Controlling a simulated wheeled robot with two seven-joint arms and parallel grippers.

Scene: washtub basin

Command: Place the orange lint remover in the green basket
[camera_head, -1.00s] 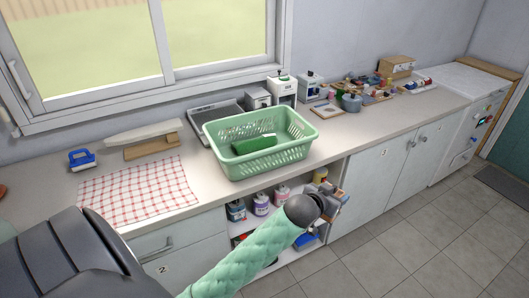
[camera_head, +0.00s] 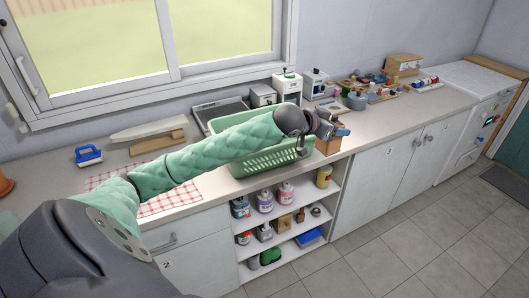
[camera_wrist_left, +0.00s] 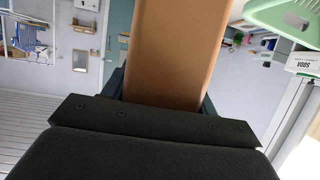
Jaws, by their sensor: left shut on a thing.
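My left gripper (camera_head: 332,130) is shut on an orange-brown block (camera_head: 328,146), which I take by its colour to be the orange lint remover. In the left wrist view the block (camera_wrist_left: 165,50) shows as a smooth tan-orange slab between the dark fingers, its far end out of frame. The green basket (camera_head: 258,163) stands on the counter; my left forearm crosses in front of it and hides much of its inside. The gripper and block are just right of the basket's right end, apparently outside it. The basket's rim (camera_wrist_left: 285,15) also shows in the left wrist view. My right gripper is not in view.
White dispensers (camera_head: 287,87) stand behind the basket. A wooden tray of small items (camera_head: 370,90) is further right. A checked cloth (camera_head: 165,203), blue brush (camera_head: 88,154) and wooden block (camera_head: 155,143) are left. Open shelves (camera_head: 285,222) hold bottles below the counter.

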